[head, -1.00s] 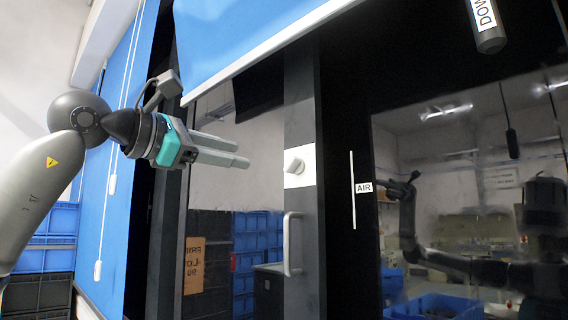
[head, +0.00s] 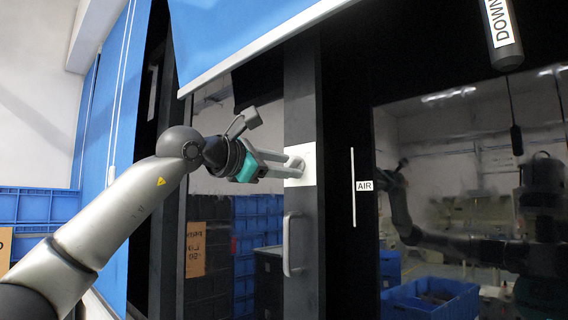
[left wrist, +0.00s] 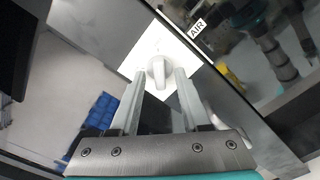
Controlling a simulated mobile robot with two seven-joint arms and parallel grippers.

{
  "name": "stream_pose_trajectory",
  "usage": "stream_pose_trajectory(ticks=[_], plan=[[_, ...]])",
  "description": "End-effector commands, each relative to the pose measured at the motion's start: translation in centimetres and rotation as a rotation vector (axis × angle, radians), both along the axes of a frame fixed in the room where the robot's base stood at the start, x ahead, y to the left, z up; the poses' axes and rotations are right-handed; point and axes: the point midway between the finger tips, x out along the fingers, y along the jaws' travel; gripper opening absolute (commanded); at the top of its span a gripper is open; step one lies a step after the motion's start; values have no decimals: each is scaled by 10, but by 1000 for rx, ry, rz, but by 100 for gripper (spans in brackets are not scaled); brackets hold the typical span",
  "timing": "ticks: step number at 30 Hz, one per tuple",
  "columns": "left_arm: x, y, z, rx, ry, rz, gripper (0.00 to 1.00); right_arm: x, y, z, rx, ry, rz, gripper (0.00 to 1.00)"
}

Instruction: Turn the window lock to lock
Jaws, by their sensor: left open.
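The window lock is a light grey knob on a white square plate (head: 308,164) on the grey window frame. In the left wrist view the lock knob (left wrist: 158,72) stands between the fingertips, with the white plate (left wrist: 140,55) behind it. My left gripper (head: 297,168) reaches the plate from the left, its fingers at the knob. In the left wrist view the left gripper (left wrist: 158,88) is open, one finger on each side of the knob; I cannot tell whether they touch it. The knob is partly hidden by the fingers in the head view. My right gripper is not in view.
A window handle (head: 291,244) sits below the lock on the same frame. A blue blind (head: 250,30) hangs above my left arm. Dark glass fills the right side and shows reflections.

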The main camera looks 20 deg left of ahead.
Motion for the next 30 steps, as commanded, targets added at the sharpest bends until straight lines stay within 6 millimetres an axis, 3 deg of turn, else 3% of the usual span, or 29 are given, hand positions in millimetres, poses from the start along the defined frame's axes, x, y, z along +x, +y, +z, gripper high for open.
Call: stream_pose_trajectory(ticks=[2,14,30], plan=[[0,0,0,0,1,-1,46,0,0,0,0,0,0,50],[0,0,0,0,1,-1,1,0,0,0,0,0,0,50],[-1,0,0,-8,4,-1,0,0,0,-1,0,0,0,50]])
